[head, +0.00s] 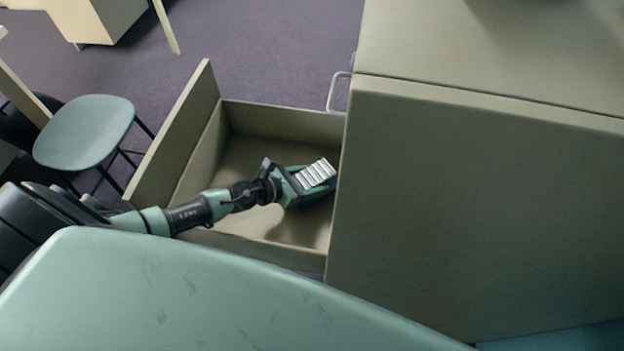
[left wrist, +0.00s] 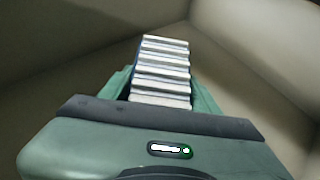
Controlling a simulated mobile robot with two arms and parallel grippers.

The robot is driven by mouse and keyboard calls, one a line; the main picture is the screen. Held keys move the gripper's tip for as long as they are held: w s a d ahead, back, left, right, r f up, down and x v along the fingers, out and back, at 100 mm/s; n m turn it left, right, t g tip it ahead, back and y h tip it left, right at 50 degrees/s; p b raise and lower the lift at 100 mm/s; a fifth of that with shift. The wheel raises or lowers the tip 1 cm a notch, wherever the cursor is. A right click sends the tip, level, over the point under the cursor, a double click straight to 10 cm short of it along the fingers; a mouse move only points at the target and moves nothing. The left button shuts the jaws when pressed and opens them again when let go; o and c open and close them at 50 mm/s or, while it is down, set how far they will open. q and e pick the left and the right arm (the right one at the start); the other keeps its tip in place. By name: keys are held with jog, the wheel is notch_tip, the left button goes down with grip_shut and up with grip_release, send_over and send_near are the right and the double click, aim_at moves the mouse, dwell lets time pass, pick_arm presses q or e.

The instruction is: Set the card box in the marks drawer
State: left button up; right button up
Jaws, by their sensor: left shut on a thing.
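The card box (head: 315,174) shows as a small block of white and dark stripes at the end of my left arm in the head view. My left gripper (head: 308,188) is shut on it, inside the open drawer's outline. The striped top of the card box also shows in the left wrist view (left wrist: 161,72), between the green fingers. The marks drawer (head: 275,112) is pulled out of the beige cabinet and looks otherwise empty. I cannot tell whether the box touches the drawer floor. My right gripper is not in view.
The beige cabinet (head: 440,220) fills the right side, with another handle (head: 338,92) beyond the drawer. A green stool (head: 85,131) stands at the left. The purple carpet (head: 255,45) behind the drawer is clear.

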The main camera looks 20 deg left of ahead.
pick_arm(q)
jog(key=shift+f, duration=0.15)
jog(key=o, duration=1.7)
jog(key=shift+o, duration=0.2)
jog(key=shift+r, duration=0.35)
jog(key=b+v, duration=0.1)
jog(key=v, duration=1)
jog(key=shift+s+a, duration=0.3)
jog(key=shift+s, duration=0.05)
